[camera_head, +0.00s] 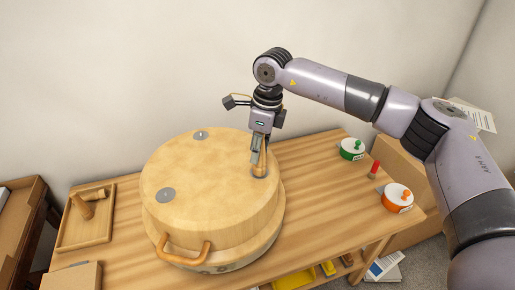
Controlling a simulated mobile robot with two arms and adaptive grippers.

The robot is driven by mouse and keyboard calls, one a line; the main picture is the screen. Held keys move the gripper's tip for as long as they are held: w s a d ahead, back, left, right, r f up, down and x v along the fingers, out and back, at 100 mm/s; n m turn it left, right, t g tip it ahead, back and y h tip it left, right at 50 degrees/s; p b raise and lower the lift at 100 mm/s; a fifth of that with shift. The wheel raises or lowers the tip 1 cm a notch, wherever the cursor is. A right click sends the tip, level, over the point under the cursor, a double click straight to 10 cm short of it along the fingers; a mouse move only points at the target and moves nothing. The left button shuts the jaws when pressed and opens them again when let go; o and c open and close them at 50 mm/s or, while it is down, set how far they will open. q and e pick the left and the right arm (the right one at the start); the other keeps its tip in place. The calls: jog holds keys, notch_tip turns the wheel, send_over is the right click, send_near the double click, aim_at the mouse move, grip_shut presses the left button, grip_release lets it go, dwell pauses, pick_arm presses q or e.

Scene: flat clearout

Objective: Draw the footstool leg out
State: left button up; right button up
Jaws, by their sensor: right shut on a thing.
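The footstool (190,165) is a large round, light wooden piece lying with its flat face up on the table. Two grey metal plates, one at the back (201,134) and one at the front left (166,194), are bare. At its right side a short wooden footstool leg (260,171) stands at the face. My right gripper (258,162) points down from above and is shut on this leg. The fingers hide part of it, and I cannot tell how deep it sits. My left gripper is not in view.
A wooden tray (107,222) at the table's left holds wooden pegs (84,207). A curved wooden handle (183,251) is at the front. A wall is behind.

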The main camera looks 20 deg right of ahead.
grip_shut()
jog(key=shift+r, duration=0.2)
jog(key=shift+r+p, duration=0.5)
jog(key=shift+r, duration=0.35)
jog(key=shift+r+p, duration=1)
jog(key=shift+r, duration=1)
